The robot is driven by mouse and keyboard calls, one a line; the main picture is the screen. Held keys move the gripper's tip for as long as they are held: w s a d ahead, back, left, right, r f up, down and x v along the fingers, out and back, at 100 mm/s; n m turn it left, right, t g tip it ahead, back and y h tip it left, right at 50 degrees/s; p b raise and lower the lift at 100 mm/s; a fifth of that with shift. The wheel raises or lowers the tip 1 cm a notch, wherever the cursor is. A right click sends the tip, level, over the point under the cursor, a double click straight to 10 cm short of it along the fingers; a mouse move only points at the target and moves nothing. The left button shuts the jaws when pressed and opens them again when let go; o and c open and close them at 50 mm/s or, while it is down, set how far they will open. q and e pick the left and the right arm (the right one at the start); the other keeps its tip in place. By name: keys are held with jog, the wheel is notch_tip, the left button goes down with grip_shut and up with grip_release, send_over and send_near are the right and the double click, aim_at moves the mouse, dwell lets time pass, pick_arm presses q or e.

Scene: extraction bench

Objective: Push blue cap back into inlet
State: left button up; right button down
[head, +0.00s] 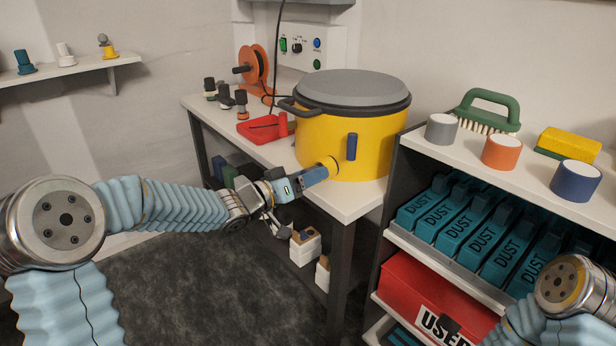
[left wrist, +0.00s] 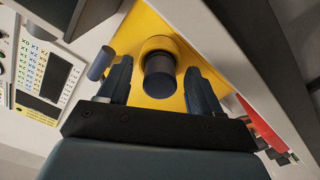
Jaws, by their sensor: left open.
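The yellow drum (head: 376,135) with a grey lid stands on the white bench. The inlet (head: 334,164) is a round fitting low on its side. My left gripper (head: 323,171) points at the inlet, its blue fingers close to the drum wall. In the left wrist view the dark blue cap (left wrist: 160,72) sits at the inlet's round collar, standing out from the yellow wall. The open left gripper (left wrist: 159,68) has one finger on each side of the cap, with gaps visible. In the head view the gripper hides the cap. My right gripper is out of view.
A blue upright peg (head: 352,146) is on the drum wall, right of the inlet. A red tray (head: 258,129) and an orange reel (head: 251,65) are on the bench's left. A shelf unit (head: 448,262) with teal DUST boxes (head: 455,232) stands close at right.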

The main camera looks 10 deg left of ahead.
pick_arm(q)
jog(key=v, duration=1.3)
jog(key=shift+s+a, duration=0.25)
jog(key=shift+s, duration=0.05)
jog(key=s+d+f+n+g+y, duration=0.1)
jog(key=d+f+n+g+y, duration=0.15)
jog(key=f, duration=1.15)
jog(key=s+d+f+n+g+y, duration=0.1)
jog(key=d+f+n+g+y, duration=0.2)
jog(key=f, duration=1.2)
jog(key=s+d+f+m+g, duration=0.1)
jog(key=s+d+f+g, duration=0.2)
jog(key=s+f, duration=0.4)
jog(key=s+d+f+m+g+y, duration=0.1)
jog(key=s+d+f+g, duration=0.3)
jog(key=s+f, duration=0.4)
jog(key=s+g, duration=0.1)
jog(key=s, duration=0.3)
jog(key=shift+f, duration=0.3)
